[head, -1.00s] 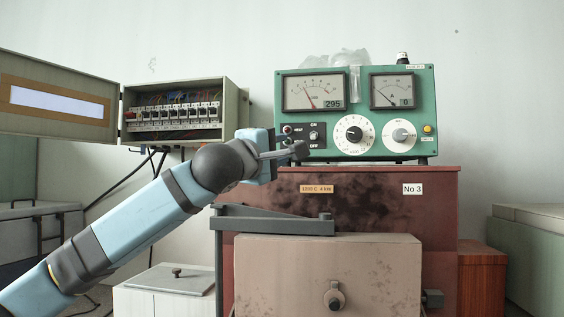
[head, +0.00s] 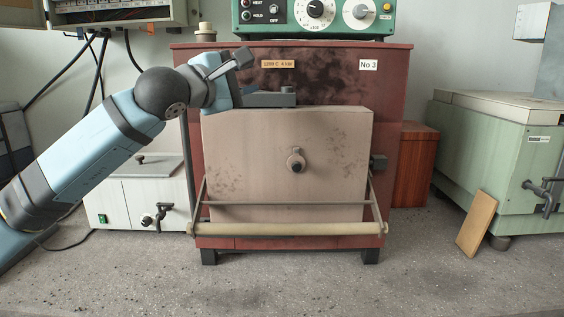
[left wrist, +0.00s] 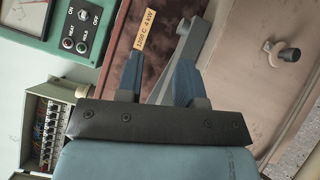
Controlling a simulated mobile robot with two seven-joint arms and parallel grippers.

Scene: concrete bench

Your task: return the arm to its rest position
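My left arm (head: 85,150) comes in from the left of the head view, raised and reaching up to the right. Its gripper (head: 236,62) is in front of the upper left of the red furnace (head: 330,72), just left of the orange label. In the left wrist view the two fingers of the gripper (left wrist: 158,75) stand apart with nothing held between them. The furnace's label and grey bracket (left wrist: 195,45) show behind the fingers. Whether a finger touches the furnace cannot be told. My right gripper is in neither view.
The green control panel (head: 385,22) stands on the furnace, with the open fuse box (head: 125,12) to its left. The furnace door (head: 330,140) has a handle bar (head: 290,229) in front. A white box (head: 120,195) stands below my arm. A green cabinet (head: 475,155) is at right.

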